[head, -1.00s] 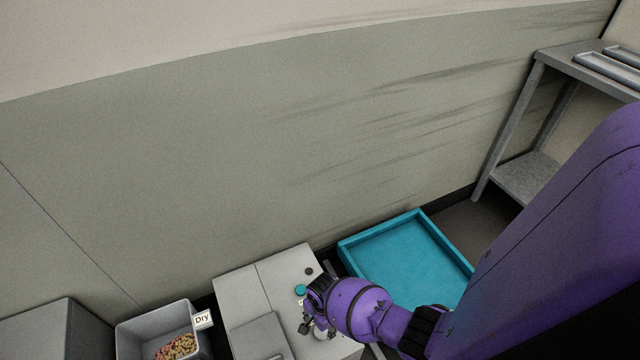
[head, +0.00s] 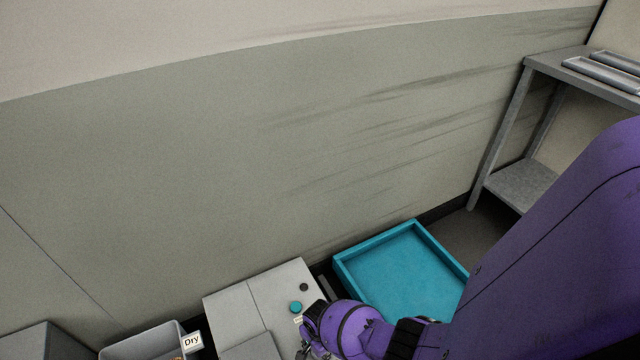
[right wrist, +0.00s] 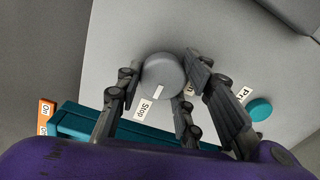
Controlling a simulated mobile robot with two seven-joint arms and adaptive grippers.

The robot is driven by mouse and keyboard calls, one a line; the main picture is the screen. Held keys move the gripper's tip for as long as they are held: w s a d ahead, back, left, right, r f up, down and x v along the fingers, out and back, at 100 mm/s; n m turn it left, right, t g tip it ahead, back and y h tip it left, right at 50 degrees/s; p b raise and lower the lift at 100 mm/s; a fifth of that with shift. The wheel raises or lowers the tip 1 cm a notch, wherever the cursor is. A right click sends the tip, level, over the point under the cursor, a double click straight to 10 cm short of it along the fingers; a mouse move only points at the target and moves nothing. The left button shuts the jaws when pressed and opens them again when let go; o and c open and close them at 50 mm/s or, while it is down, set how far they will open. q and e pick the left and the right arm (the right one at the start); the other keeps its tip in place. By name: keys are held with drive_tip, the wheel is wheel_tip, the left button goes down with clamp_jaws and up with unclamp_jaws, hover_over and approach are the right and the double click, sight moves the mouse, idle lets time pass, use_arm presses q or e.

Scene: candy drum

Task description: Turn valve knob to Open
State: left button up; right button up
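The round grey valve knob (right wrist: 163,75) sits on the light grey machine top in the right wrist view. A white mark on its face points toward the "Stop" label (right wrist: 147,107). Another white label (right wrist: 190,90) is mostly hidden behind a finger; only its last letter shows. My right gripper (right wrist: 163,65) is open, with its fingers on either side of the knob; I cannot tell whether they touch it. In the head view my right gripper (head: 312,345) is low on the machine top, partly cut off, and the knob cannot be made out. My left gripper is out of view.
A teal button (right wrist: 260,108) beside a partly hidden label is right of the fingers; it also shows in the head view (head: 295,307). A teal tray (head: 400,270) lies right of the machine. A grey bin labelled "Dry" (head: 140,342) stands left. A shelf (head: 520,185) is at right.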

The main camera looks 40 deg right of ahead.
drive_tip(key=shift+s, duration=0.15)
drive_tip(key=shift+c, duration=1.3)
